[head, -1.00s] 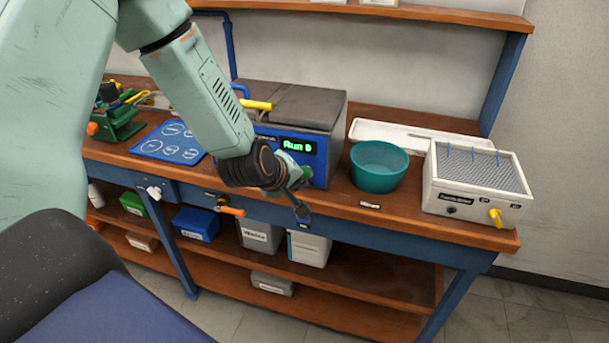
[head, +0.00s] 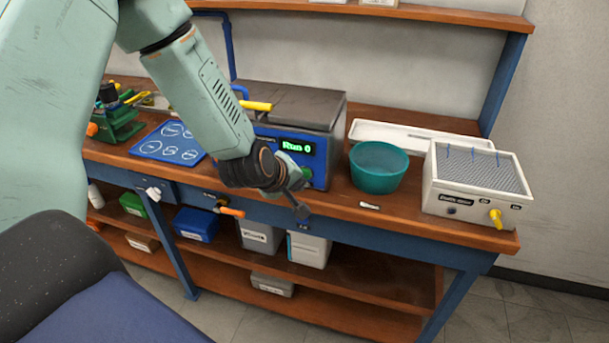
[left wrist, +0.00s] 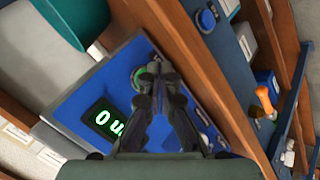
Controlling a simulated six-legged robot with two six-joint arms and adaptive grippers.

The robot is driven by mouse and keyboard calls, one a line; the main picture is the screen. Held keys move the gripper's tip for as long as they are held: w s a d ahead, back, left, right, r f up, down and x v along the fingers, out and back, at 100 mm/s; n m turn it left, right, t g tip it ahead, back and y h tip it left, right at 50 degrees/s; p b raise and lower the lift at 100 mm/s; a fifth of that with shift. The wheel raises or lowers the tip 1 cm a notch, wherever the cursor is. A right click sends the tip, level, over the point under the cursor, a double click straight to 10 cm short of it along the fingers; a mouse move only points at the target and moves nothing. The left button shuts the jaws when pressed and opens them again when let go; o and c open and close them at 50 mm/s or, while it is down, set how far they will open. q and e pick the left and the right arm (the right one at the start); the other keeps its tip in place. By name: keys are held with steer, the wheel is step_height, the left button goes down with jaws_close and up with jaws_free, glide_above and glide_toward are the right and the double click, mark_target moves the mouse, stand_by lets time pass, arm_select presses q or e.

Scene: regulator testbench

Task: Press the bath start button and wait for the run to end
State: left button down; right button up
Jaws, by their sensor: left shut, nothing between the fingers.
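The bath (head: 300,105) stands on the bench with a dark lid and a blue front panel. Its display (head: 296,147) glows green and reads "Run 0". In the left wrist view the display (left wrist: 103,119) is partly covered by my fingers. The start button (left wrist: 138,76), with a green ring, is on the panel beside the fingertips. My left gripper (left wrist: 154,68) is shut and empty, its tips overlapping the button's edge; I cannot tell whether they touch it. In the head view the left gripper (head: 295,182) is in front of the panel. My right gripper is not in view.
A teal bowl (head: 379,167) stands right of the bath, with a white tray (head: 400,134) behind it. A white box with a mesh top (head: 478,174) is at the bench's right end. A blue mat (head: 168,142) lies left. Labelled bins sit on the shelf below.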

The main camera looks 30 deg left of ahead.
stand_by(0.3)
arm_select(q)
steer(key=shift+w+a, duration=0.1)
steer(key=shift+w, duration=0.3)
steer(key=shift+w+a+b, duration=0.15)
steer(key=shift+w+b, duration=0.15)
steer(key=shift+w, duration=0.2)
stand_by(0.7)
steer(key=shift+s+r, duration=0.1)
steer(key=shift+s+d+p, duration=0.2)
steer(key=shift+s+p, duration=0.1)
steer(key=shift+s, duration=0.5)
steer(key=s, duration=0.2)
steer(key=s+d+p, duration=0.1)
steer(key=s, duration=0.2)
steer(key=shift+d, duration=0.1)
